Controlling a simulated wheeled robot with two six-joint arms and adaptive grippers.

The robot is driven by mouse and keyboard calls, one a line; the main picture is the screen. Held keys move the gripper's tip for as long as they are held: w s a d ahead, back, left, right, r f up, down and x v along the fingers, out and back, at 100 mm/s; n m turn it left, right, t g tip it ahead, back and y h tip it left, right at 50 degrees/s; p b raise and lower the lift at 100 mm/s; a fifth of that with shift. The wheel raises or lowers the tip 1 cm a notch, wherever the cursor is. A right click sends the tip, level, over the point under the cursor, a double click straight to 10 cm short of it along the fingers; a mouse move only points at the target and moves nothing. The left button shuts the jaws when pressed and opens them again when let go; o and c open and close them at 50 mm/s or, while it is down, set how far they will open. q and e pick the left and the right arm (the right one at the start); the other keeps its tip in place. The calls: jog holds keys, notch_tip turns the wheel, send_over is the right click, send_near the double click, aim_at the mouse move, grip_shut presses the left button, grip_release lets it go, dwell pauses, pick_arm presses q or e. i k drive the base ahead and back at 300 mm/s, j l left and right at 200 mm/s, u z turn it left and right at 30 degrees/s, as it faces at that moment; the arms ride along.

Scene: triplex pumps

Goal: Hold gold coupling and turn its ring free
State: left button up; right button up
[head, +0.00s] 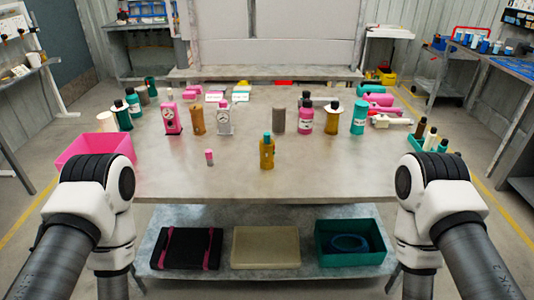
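A gold, bottle-like piece (266,157) stands upright near the front middle of the table, with a narrower neck and a teal top; it looks like the gold coupling. Its ring cannot be made out clearly at this size. Two other yellowish upright pieces stand further back: a brownish-gold one (197,122) to the left and a gold one (331,121) with a white disc and dark top to the right. My two arms rise at the lower left and lower right, but neither gripper shows. Nothing touches the front gold piece.
A small pink-and-grey piece (209,157) stands left of the gold one. A pink bin (95,150) is at the table's left edge, and a teal rack (432,142) at the right. Several upright pieces line the back. The front tabletop (330,178) is clear.

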aim_at(270, 148)
jog(key=l+u, duration=0.3)
jog(key=l, duration=0.4)
jog(key=l+u, duration=0.3)
jog(key=l, duration=0.45)
